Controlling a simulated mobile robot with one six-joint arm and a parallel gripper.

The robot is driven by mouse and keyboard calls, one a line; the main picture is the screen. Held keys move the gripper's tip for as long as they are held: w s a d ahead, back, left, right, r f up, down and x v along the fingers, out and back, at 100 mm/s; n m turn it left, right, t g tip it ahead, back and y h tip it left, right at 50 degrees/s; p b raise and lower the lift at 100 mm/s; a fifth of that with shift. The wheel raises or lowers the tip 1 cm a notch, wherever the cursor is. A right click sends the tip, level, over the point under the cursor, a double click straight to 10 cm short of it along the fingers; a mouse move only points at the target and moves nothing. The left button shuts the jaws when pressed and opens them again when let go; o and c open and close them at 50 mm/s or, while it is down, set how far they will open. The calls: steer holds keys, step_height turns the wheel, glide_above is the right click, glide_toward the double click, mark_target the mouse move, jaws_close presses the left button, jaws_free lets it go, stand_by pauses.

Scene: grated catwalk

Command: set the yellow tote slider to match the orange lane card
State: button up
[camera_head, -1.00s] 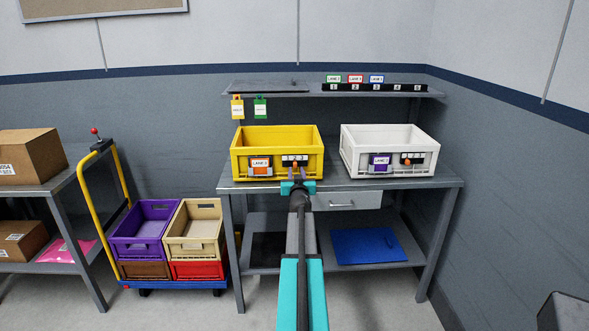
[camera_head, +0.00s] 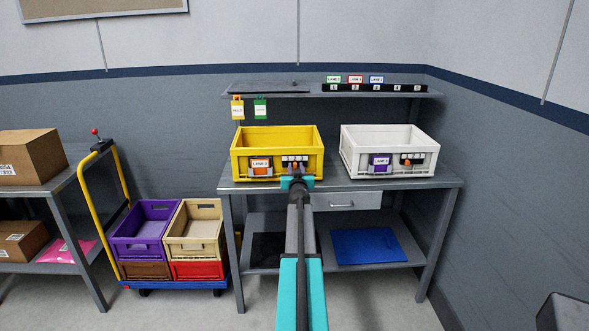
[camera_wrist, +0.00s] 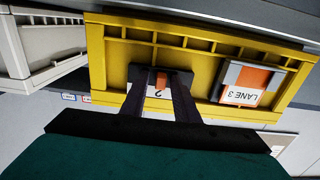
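The yellow tote (camera_head: 277,142) stands on the workbench. On its front, the orange lane card (camera_head: 260,165) sits in a grey holder; in the upside-down wrist view, the card (camera_wrist: 246,86) reads LANE 3. Beside it is a dark slider panel with an orange slider knob (camera_wrist: 160,83). The numeral 2 shows by the knob, between my fingers; the other marks are hidden in the wrist view. My gripper (camera_head: 296,176) is at the panel. In the wrist view its fingers (camera_wrist: 159,78) stand apart on either side of the knob. Contact with it cannot be told.
A white tote (camera_head: 388,143) with a purple card and its own slider stands to the right on the workbench (camera_head: 330,182). A shelf (camera_head: 310,93) with small lane cards and hanging tags is above. A cart with coloured crates (camera_head: 145,228) stands left.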

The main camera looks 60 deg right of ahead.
steer(key=c, duration=0.5)
steer(key=shift+s+d+p, duration=0.6)
steer(key=shift+s+p, duration=0.25)
steer(key=shift+p, duration=0.7)
stand_by(0.7)
steer(key=shift+s+d+p, duration=0.2)
steer(key=shift+s+p, duration=0.15)
steer(key=shift+p, duration=0.3)
stand_by(0.9)
steer(key=o, duration=0.6)
steer(key=shift+s+a, duration=0.1)
steer(key=shift+p+v, duration=0.4)
steer(key=shift+v, duration=2.95)
